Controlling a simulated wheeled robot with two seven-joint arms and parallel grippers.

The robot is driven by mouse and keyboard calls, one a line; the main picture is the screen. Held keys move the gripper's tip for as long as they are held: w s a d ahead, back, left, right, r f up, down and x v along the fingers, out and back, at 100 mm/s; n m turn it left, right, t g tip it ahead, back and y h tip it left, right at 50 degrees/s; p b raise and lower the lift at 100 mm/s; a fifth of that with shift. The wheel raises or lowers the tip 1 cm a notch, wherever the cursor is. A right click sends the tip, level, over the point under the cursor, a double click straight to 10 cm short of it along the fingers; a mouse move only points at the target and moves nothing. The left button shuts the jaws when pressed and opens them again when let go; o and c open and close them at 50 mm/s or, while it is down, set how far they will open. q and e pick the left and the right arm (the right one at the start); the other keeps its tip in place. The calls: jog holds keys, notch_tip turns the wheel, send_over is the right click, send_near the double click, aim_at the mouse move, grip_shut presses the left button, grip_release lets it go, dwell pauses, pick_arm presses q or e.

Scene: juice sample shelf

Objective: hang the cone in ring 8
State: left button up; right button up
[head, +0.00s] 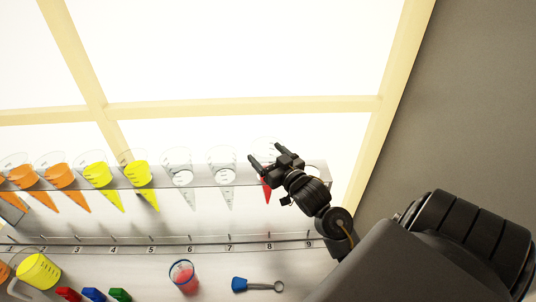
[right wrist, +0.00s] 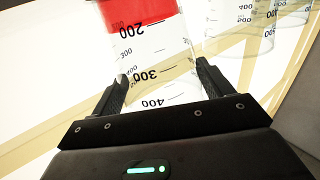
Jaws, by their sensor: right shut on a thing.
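My right gripper (head: 267,156) is at the shelf rail (head: 205,183), above the label 8 (head: 269,247). It is shut on a clear graduated cone with red liquid; the red tip (head: 267,194) shows below the rail, in line with ring 8. In the right wrist view the fingers (right wrist: 165,84) stand on either side of the cone (right wrist: 155,60), below its red liquid in the picture. The cone looks upright. The gripper hides most of ring 8, so I cannot tell whether the cone rests in it. My left gripper is not in view.
Orange cones (head: 62,176), yellow cones (head: 137,172) and clear cones (head: 224,178) hang to the left. Ring 9 (head: 314,170) is empty on the right. Below stand a yellow jug (head: 38,271), a red-filled cup (head: 184,276), coloured blocks (head: 94,295) and a blue-ended tool (head: 241,284).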

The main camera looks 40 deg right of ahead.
jog(key=shift+f+b, duration=0.5)
jog(key=shift+f, duration=0.35)
dwell(0.3)
jog(key=o, duration=1.4)
jog(key=shift+c, duration=0.2)
jog(key=s+a+b, duration=0.1)
jog(key=s+b, duration=0.1)
jog(key=s, duration=0.9)
jog(key=shift+w, duration=0.1)
